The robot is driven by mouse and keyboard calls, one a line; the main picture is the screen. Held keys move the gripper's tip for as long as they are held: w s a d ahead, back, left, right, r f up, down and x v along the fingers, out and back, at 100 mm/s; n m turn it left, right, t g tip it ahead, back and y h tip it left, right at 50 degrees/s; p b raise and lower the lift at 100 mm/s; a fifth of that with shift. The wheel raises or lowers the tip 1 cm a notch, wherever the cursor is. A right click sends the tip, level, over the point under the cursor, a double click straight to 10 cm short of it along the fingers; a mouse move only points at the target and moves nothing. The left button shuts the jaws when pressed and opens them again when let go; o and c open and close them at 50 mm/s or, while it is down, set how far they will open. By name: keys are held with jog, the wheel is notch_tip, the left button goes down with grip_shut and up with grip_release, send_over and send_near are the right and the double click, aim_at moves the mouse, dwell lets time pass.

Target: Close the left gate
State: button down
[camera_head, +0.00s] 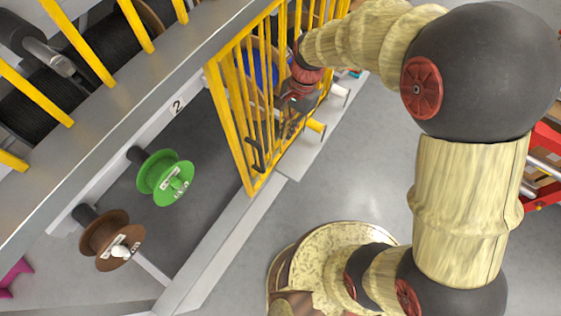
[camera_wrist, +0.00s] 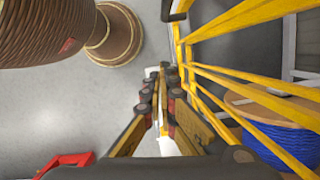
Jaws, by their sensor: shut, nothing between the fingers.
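The yellow barred gate (camera_head: 232,130) stands upright at the top middle of the head view, with a dark handle (camera_head: 256,156) at its near lower corner. The bay marked 2, with reels, is uncovered on the picture's left of it. My gripper (camera_head: 290,122) is beside the gate's right face, fingers pointing down. In the wrist view the gate (camera_wrist: 235,17) fills the right side. My gripper's fingertips (camera_wrist: 164,72) are together and empty, close beside the bars. I cannot tell whether they touch.
A green reel (camera_head: 158,185) and a brown reel (camera_head: 95,238) sit in the open bay. A blue cable reel (camera_wrist: 285,145) shows behind the gate bars. A large brown ribbed body (camera_wrist: 60,30) stands at the wrist view's upper left. Grey floor (camera_head: 340,175) lies clear right of the gate.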

jog(key=s+a+f, duration=0.4)
jog(key=a+f, duration=0.1)
jog(key=f, duration=0.4)
jog(key=shift+f+m+p, duration=0.3)
jog(key=shift+f+m, duration=0.1)
jog(key=shift+s, duration=0.15)
